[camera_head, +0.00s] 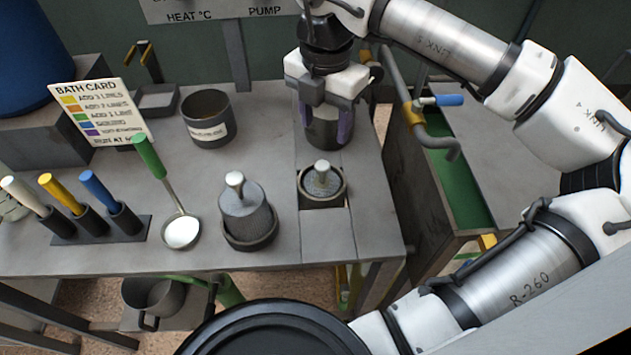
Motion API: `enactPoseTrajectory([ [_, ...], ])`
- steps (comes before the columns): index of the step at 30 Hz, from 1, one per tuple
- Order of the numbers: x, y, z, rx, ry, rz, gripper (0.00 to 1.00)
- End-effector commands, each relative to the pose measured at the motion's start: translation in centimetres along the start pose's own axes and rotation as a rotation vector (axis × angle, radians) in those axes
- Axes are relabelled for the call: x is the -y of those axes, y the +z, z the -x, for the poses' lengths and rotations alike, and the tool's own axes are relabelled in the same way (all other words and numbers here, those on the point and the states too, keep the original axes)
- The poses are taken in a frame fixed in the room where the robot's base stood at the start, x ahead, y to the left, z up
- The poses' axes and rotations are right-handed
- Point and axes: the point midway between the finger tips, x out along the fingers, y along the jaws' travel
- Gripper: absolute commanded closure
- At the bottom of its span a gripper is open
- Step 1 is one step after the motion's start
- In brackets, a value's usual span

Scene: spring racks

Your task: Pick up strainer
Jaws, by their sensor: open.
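No object is labelled as a strainer. A dark, mesh-textured body with a pale knob (247,212) stands upright in a round base on the grey bench, at the centre, and may be the strainer. A second pale-knobbed, perforated-looking piece (323,180) sits in a dark round holder to its right. My gripper (325,125) is at the back right of the bench, pointing down, with its purple-padded fingers apart. A dark round cup (329,132) shows between or behind the fingers; I cannot tell whether they touch it. Both knobbed pieces are nearer the front, apart from my gripper.
A green-handled ladle (180,230) lies left of the mesh piece. A rack (128,230) holds white, yellow and blue handles. A labelled dark pot (207,120) and the bath card (98,110) stand behind. A pipe with a blue-handled valve (440,101) is right of my gripper.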

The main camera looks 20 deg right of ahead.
Motion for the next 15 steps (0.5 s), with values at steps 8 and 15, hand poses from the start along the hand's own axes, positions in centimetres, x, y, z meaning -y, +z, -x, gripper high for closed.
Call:
enactPoseTrajectory([
  [8, -0.1, -0.2, -5.2, -0.007, 0.002, 0.005, 0.48],
  [15, -0.1, -0.1, -7.7, -0.004, 0.002, 0.004, 0.48],
])
